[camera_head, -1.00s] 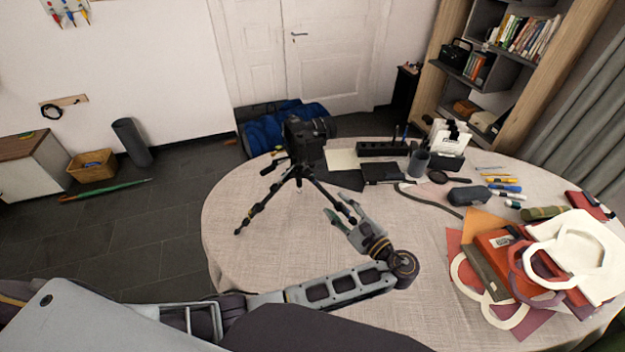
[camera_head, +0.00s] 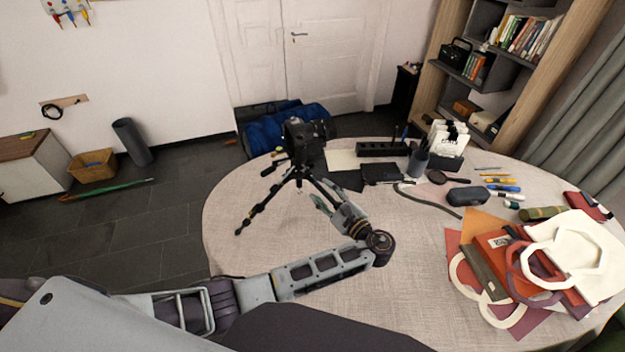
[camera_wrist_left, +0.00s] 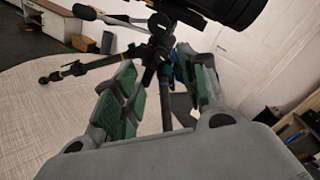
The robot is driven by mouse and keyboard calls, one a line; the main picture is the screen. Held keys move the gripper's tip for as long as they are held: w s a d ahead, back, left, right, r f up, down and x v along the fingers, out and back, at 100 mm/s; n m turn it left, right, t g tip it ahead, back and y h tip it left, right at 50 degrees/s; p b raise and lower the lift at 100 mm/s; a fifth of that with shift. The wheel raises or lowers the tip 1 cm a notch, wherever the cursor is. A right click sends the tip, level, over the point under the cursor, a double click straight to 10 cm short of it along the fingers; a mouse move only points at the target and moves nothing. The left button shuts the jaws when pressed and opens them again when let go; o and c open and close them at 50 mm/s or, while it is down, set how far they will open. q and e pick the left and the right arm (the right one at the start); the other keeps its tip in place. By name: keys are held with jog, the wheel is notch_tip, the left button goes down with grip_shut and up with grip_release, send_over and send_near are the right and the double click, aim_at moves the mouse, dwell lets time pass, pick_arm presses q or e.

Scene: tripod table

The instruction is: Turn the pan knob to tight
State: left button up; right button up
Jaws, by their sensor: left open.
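A small black tripod (camera_head: 262,207) stands on the far left part of the round table with a black camera (camera_head: 305,140) on top. The pan knob is too small to make out for sure in the head view. My left gripper (camera_head: 322,203) is in front of the tripod, close to its right leg. In the left wrist view the open green-padded fingers (camera_wrist_left: 163,92) are on either side of the tripod's centre (camera_wrist_left: 157,52), seen beyond them, with the camera (camera_wrist_left: 225,8) above. I cannot tell whether the fingers touch anything. My right gripper is not in view.
The pale cloth-covered table (camera_head: 400,290) is clear at the front. Bags and folders (camera_head: 500,255) lie at the right. A black case (camera_head: 468,195), pens and a pen cup (camera_head: 418,163) are at the back right.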

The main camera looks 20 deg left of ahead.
pick_arm(q)
jog(key=x, duration=0.6)
jog(key=shift+w+a+p, duration=0.2)
jog(key=shift+a+p, duration=0.05)
jog(key=shift+p, duration=0.15)
grip_shut()
